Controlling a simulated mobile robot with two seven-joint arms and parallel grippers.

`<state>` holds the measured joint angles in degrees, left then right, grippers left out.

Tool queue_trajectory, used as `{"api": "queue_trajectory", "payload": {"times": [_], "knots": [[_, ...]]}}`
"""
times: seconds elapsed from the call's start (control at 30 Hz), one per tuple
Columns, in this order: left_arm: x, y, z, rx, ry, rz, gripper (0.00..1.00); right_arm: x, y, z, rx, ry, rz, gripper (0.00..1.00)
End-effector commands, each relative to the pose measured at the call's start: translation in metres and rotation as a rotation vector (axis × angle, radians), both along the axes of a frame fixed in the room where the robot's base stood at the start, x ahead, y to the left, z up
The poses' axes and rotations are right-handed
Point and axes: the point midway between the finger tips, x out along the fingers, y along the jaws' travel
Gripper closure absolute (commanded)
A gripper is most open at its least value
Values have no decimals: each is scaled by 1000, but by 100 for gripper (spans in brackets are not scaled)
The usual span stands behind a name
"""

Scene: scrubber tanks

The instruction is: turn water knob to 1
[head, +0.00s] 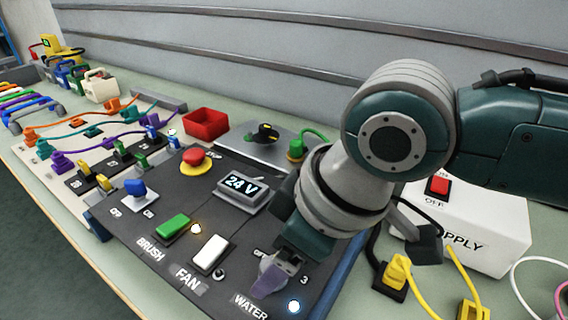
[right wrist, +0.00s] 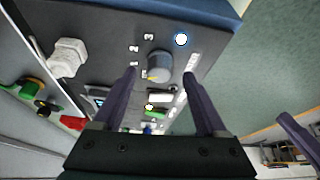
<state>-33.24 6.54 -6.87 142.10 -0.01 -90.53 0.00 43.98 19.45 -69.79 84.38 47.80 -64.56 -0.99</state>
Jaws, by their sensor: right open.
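The water knob (right wrist: 158,67) is a round grey-blue knob on the dark control panel (right wrist: 100,30), seen in the right wrist view. Small position marks run along its left side, among them 2 and 3. I cannot tell which mark it points at. My right gripper (right wrist: 160,73) is open, with its two purple fingers on either side of the knob, and no clear contact shows. In the head view the same gripper (head: 271,278) is over the WATER label's corner and hides most of the knob.
A lit lamp (head: 293,306) is beside the knob. The panel also bears a white FAN switch (head: 210,254), a green BRUSH switch (head: 173,228), a 24 V display (head: 241,187) and a red stop button (head: 194,159). The white supply box (head: 470,225) and yellow cables stand at right.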

Motion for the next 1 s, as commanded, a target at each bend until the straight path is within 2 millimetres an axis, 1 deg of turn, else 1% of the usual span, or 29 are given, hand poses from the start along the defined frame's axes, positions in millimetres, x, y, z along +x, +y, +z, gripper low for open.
{"api": "queue_trajectory", "payload": {"times": [0.03, 0.2, 0.3, 0.4, 0.53, 0.83, 0.93, 1.0], "knots": [[0, 0, 5, 1, 0, -1, 100, -1, -4, 11, 0, -3, 1, 25], [0, 1, 10, 5, 0, -4, 100, -8, -15, 43, 1, -5, 1, 25], [0, 2, 12, 8, 0, -6, 100, -12, -21, 60, 1, -5, 1, 25], [0, 2, 13, 9, 0, -6, 100, -14, -25, 71, 1, -3, 0, 25], [0, 3, 13, 10, 0, -7, 100, -16, -27, 77, 0, -1, 0, 25], [0, 2, 13, 9, 0, -6, 100, -17, -27, 77, 2, 0, 0, 25], [0, 2, 15, 8, 0, -6, 100, -24, -20, 77, 21, 1, 4, 25], [0, 2, 18, 7, 0, -4, 100, -34, -11, 78, 55, 2, 1, 25]]}}
